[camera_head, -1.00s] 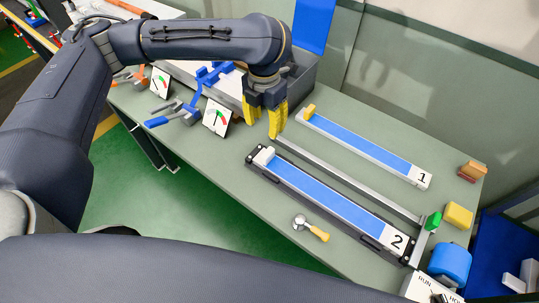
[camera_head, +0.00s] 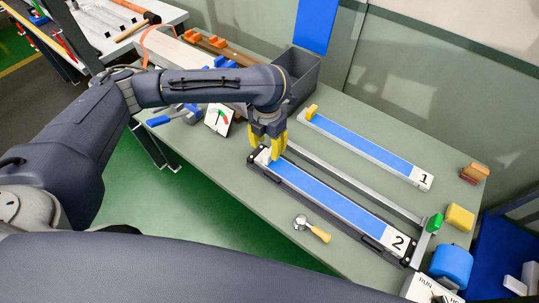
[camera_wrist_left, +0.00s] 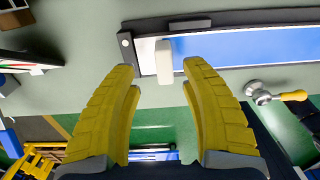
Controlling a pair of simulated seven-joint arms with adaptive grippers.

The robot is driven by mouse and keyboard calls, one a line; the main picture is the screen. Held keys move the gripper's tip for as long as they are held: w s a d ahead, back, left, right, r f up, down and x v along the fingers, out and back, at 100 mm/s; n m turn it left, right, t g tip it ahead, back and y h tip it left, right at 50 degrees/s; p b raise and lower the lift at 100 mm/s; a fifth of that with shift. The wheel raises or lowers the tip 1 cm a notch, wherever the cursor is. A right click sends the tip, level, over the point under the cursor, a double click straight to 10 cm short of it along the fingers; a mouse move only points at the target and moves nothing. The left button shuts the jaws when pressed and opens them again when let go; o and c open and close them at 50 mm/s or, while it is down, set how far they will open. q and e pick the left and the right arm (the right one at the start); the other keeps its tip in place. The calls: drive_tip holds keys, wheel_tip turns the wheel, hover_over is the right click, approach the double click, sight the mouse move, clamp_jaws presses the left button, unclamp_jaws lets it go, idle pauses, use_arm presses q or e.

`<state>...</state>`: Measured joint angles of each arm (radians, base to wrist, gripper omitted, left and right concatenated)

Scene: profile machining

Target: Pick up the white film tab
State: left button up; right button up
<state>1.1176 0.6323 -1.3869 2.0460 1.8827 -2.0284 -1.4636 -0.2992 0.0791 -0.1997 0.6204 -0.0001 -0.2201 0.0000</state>
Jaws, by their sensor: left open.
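The white film tab (camera_wrist_left: 164,62) stands at the end of the blue-filmed profile marked 2 (camera_head: 330,199). In the left wrist view it lies just beyond and between the fingertips of my left gripper (camera_wrist_left: 158,72). My right gripper is not in view.
Profile 1 (camera_head: 366,146), with a yellow tab (camera_head: 311,111), lies behind, parallel to profile 2. A round tool with a yellow handle (camera_head: 318,233) lies in front. A gauge card (camera_head: 218,118) stands to the left. A yellow block (camera_head: 459,217) and blue object (camera_head: 450,264) are at right.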

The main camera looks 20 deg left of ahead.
sight(270, 152)
use_arm(q)
drive_tip(key=f, duration=0.3)
drive_tip(key=shift+d+f, duration=0.25)
drive_tip(key=shift+d, duration=0.1)
drive_tip(key=shift+f, duration=0.75)
drive_tip(key=shift+c, duration=0.3)
clamp_jaws()
